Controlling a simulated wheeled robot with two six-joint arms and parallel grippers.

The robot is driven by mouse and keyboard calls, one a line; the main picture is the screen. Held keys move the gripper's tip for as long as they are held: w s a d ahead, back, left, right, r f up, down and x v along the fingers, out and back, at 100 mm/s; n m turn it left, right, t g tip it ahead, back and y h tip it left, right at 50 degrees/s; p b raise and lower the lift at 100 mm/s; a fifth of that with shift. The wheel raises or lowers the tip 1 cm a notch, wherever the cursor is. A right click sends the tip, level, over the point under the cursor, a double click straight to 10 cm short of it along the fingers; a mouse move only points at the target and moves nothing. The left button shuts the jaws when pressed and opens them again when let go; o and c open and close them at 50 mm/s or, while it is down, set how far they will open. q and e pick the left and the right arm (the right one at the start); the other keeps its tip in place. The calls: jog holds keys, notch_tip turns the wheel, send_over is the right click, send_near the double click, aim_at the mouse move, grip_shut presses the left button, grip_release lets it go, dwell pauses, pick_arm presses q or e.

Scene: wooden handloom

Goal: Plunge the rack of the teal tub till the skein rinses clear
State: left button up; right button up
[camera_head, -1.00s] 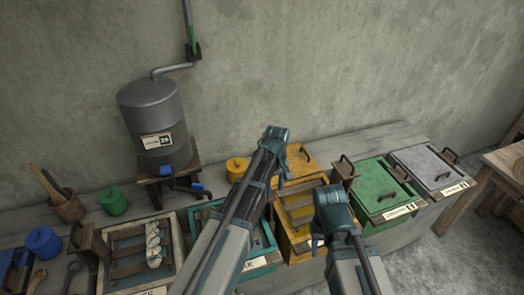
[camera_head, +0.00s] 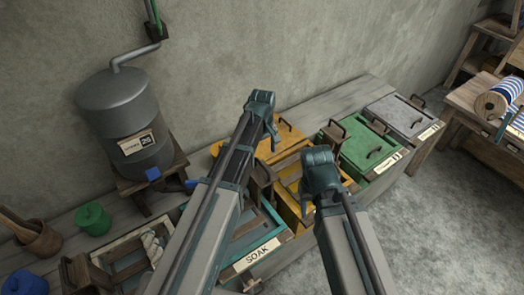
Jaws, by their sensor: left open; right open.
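The teal tub (camera_head: 273,226), labelled SOAK, stands on the bench at lower middle, partly hidden behind my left arm. Its rack is mostly hidden, so I cannot tell its height. A pale twisted skein (camera_head: 151,246) lies over wooden slats in the pale-rimmed tub to the left, partly covered by my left arm. My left gripper (camera_head: 268,125) is open and empty, beyond the teal tub in the picture, near the yellow tub. My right gripper (camera_head: 312,190) is open and empty, in front of the yellow tub. The fingers of both are poorly seen.
A yellow tub (camera_head: 287,212), a green lidded tub (camera_head: 358,150) and a grey lidded tub (camera_head: 395,115) stand in a row rightward. A grey tank (camera_head: 130,120) stands at the left. A spool table (camera_head: 465,98) is at the right, with bare floor before it.

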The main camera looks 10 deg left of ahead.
aim_at(262, 164)
pick_arm(q)
jog(key=shift+f+b, duration=3.6)
jog(key=shift+f, duration=0.35)
grip_shut()
